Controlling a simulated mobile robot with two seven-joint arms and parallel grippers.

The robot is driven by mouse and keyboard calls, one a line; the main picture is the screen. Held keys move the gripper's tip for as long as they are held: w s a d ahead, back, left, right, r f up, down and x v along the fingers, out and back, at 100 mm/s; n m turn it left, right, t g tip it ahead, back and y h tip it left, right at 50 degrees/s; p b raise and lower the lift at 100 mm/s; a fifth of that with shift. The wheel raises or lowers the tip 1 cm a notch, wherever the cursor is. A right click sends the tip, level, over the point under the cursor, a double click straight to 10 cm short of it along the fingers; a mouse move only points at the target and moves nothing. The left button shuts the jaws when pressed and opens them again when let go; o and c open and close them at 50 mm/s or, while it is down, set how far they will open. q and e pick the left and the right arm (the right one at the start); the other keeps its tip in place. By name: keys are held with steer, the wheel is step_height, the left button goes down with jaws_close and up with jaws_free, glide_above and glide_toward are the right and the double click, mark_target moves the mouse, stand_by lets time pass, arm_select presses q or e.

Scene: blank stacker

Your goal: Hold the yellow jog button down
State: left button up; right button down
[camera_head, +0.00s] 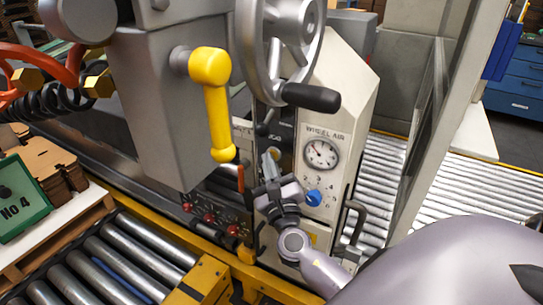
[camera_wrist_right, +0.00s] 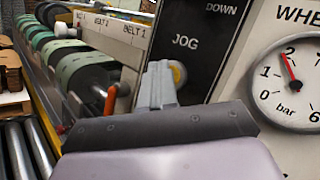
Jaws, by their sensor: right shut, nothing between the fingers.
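The yellow jog button (camera_wrist_right: 179,73) shows in the right wrist view on a dark panel, below the word JOG. Part of it is hidden behind my fingers. My right gripper (camera_wrist_right: 158,70) is shut and empty, with its fingertips at the button's left side in that view. I cannot tell whether they touch it or whether it is pressed in. In the head view my right gripper (camera_head: 268,160) reaches up to the control panel, left of the WHEEL AIR gauge (camera_head: 321,154), and hides much of the panel there. My left gripper is not in view.
A yellow lever (camera_head: 216,100) hangs from the grey housing at the left. A handwheel with a black handle (camera_head: 311,97) sits above my right gripper. A blue knob (camera_head: 313,197) is just right of it, and red buttons (camera_head: 208,218) lie to its left.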

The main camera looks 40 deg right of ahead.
stand_by(0.8)
steer(key=shift+s+a, duration=0.35)
steer(key=shift+a, duration=0.5)
steer(key=a, duration=0.1)
steer(key=s+a, duration=0.1)
steer(key=a, duration=0.1)
steer(key=s+a, duration=0.1)
steer(key=shift+a, duration=0.3)
